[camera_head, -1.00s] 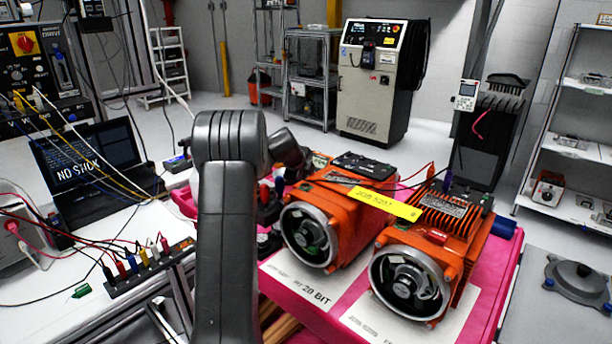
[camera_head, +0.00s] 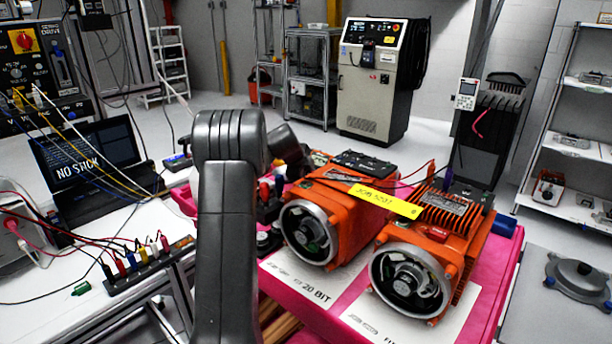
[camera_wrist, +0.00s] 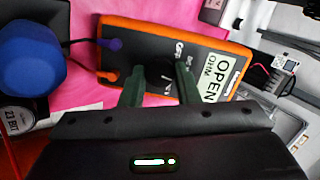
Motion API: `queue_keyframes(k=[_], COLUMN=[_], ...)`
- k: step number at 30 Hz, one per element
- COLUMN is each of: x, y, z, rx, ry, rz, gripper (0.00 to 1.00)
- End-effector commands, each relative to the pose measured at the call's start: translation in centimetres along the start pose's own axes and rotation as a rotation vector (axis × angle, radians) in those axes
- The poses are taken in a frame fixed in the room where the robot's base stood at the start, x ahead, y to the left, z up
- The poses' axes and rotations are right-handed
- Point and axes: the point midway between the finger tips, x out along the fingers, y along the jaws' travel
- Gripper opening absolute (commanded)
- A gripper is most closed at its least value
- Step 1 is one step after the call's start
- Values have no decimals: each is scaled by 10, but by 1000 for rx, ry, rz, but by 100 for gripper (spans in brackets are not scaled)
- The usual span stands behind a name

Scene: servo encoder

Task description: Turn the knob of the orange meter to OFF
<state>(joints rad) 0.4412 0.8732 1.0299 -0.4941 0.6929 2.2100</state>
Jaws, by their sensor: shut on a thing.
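The orange meter (camera_wrist: 221,61) lies on the pink mat (camera_wrist: 85,82) in the wrist view, with an orange rim, a dark face and a display reading "OPEN OHM" (camera_wrist: 220,77). Its knob is mostly hidden between my fingers. My gripper (camera_wrist: 160,80) reaches over the meter's middle, its two dark fingers shut on the knob. The knob's exact pointing is too small to tell. In the head view my arm and the motors hide the meter and the gripper's fingers.
Two orange motors (camera_head: 318,238) stand on the pink-covered bench beside my arm. A blue round part (camera_wrist: 30,62) sits left of the meter in the wrist view. Purple and orange leads (camera_wrist: 108,43) plug into the meter. A laptop (camera_head: 90,160) stands at left.

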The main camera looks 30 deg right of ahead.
Motion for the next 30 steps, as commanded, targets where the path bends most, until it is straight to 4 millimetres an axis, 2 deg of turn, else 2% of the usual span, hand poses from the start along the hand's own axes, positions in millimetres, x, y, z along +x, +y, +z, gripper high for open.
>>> queue_keyframes(k=[30], x=[0], y=[-2], z=[2], rx=[-928], ry=[33], rz=[112], gripper=[6])
